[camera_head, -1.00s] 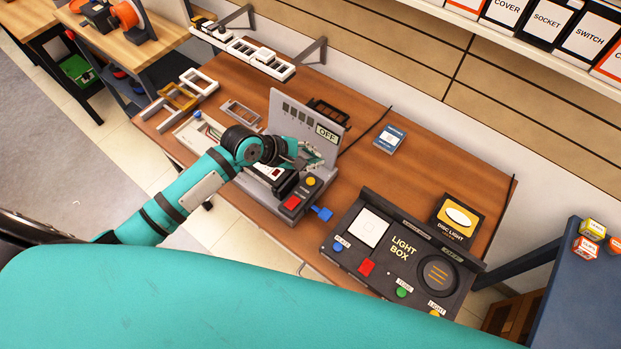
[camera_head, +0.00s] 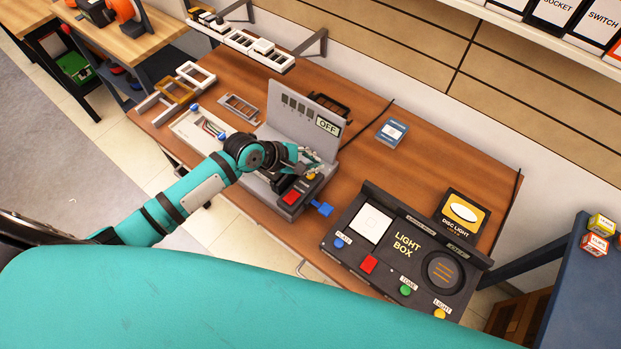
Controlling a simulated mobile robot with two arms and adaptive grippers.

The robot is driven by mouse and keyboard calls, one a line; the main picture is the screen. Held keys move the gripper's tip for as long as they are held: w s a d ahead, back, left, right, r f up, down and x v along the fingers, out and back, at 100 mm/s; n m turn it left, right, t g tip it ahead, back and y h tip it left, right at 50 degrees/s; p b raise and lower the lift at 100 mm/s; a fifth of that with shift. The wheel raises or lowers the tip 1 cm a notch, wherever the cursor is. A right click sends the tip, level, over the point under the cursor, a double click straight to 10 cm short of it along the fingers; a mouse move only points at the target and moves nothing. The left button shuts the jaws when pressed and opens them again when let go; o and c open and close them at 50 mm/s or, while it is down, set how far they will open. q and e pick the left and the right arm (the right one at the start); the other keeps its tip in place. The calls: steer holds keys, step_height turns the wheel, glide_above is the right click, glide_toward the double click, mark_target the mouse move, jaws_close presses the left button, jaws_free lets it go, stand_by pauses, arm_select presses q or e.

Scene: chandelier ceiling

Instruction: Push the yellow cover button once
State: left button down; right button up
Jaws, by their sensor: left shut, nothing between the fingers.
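The yellow button (camera_head: 311,177) sits on the dark control block at the front right of the grey machine (camera_head: 283,147), behind a red button (camera_head: 291,198). My left gripper (camera_head: 313,170) reaches in over the machine from the left. It is shut and empty, with its fingertips right at the yellow button and partly covering it. I cannot tell whether they touch it or whether it is pressed down. A sign on the machine's upright panel reads OFF (camera_head: 328,126). My right gripper is not in view.
A blue lever (camera_head: 321,208) sticks out at the machine's right. The light box (camera_head: 405,250), with its own yellow button (camera_head: 440,314), stands to the right. A small blue box (camera_head: 391,132) lies behind on the wooden table (camera_head: 365,165). Frames (camera_head: 172,90) lie at the left.

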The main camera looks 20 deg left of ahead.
mark_target(312, 177)
arm_select(q)
steer(key=shift+f, duration=1.4)
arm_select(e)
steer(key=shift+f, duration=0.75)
arm_select(q)
steer(key=shift+f, duration=0.1)
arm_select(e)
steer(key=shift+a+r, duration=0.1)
arm_select(q)
steer(key=shift+f, duration=0.25)
steer(key=shift+f, duration=0.6)
steer(key=shift+r, duration=0.1)
steer(key=shift+r+p, duration=0.85)
steer(key=shift+p, duration=0.15)
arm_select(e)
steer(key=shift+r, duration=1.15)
arm_select(q)
steer(key=shift+r, duration=0.1)
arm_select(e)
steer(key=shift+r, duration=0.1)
